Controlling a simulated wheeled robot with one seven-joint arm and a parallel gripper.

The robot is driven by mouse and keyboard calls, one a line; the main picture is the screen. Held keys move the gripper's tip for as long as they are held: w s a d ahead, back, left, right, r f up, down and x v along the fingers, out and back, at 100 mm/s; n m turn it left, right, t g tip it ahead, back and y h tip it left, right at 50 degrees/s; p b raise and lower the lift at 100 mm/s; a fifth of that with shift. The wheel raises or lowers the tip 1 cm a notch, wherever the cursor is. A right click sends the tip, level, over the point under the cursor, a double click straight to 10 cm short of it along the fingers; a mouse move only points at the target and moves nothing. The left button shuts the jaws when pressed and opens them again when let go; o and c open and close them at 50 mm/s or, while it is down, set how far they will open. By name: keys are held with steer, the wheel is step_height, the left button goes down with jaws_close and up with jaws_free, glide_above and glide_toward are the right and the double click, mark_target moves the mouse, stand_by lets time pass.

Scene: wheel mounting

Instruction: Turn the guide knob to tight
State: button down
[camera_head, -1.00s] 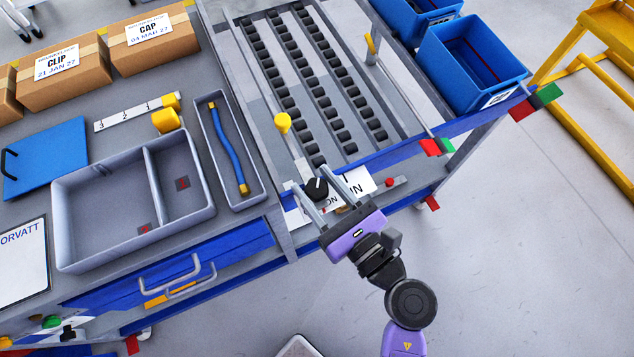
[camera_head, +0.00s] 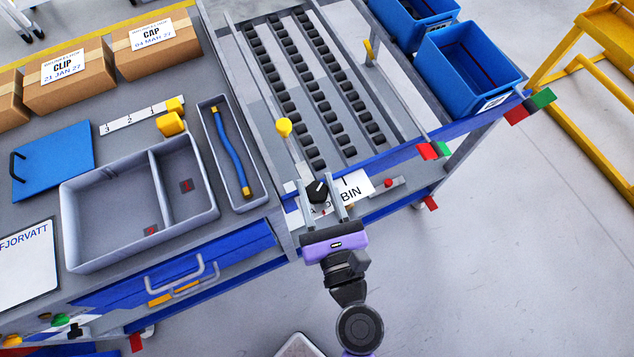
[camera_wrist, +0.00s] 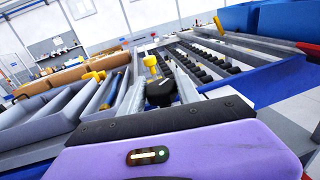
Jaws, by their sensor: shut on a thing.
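The guide knob (camera_head: 317,190) is a round black knob with a white pointer line, at the front end of the roller track. In the head view its pointer line aims up and slightly right. My gripper (camera_head: 320,187) is at the knob, with one finger on each side, shut on it. In the wrist view the black knob (camera_wrist: 160,92) sits between the two fingers, in front of the purple gripper body. The lettering beside the knob is partly hidden by the fingers, so the tight mark cannot be read.
The roller track (camera_head: 318,100) runs back from the knob, with a yellow-topped post (camera_head: 283,127) close behind. A white BIN label (camera_head: 354,187) and a red button (camera_head: 388,183) lie to the right. A grey tray (camera_head: 75,225) and a narrow tray (camera_head: 256,190) stand left.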

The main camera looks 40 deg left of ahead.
steer(key=shift+m+t+h, duration=0.6)
steer(key=shift+m+t, duration=0.1)
steer(key=shift+t, duration=0.2)
steer(key=shift+m+t+h+p, duration=0.3)
steer(key=shift+m+p, duration=0.05)
steer(key=shift+m, duration=0.05)
steer(key=shift+m+t+h+p, duration=0.4)
steer(key=shift+m+t+h, duration=0.4)
steer(key=shift+h, duration=0.2)
steer(key=shift+m+t+h, duration=0.5)
steer(key=shift+m+h, duration=0.1)
steer(key=m+t+h, duration=0.1)
steer(key=m+h, duration=0.1)
steer(key=h, duration=0.1)
steer(key=m+t+h+p, duration=0.1)
steer(key=m+h, duration=0.2)
steer(key=shift+a+t+h, duration=0.15)
steer(key=shift+t+h, duration=0.15)
steer(key=shift+h, duration=0.1)
steer(key=m+h, duration=0.4)
steer(key=h, duration=0.2)
steer(key=shift+b, duration=0.3)
steer(key=shift+m+g+h, duration=0.55)
steer(key=shift+m+h, duration=0.45)
steer(key=shift+h, duration=0.35)
steer(key=shift+m+g+h, duration=0.55)
steer(key=shift+m+h, duration=0.45)
steer(key=shift+h, duration=0.35)
steer(key=shift+d, duration=0.2)
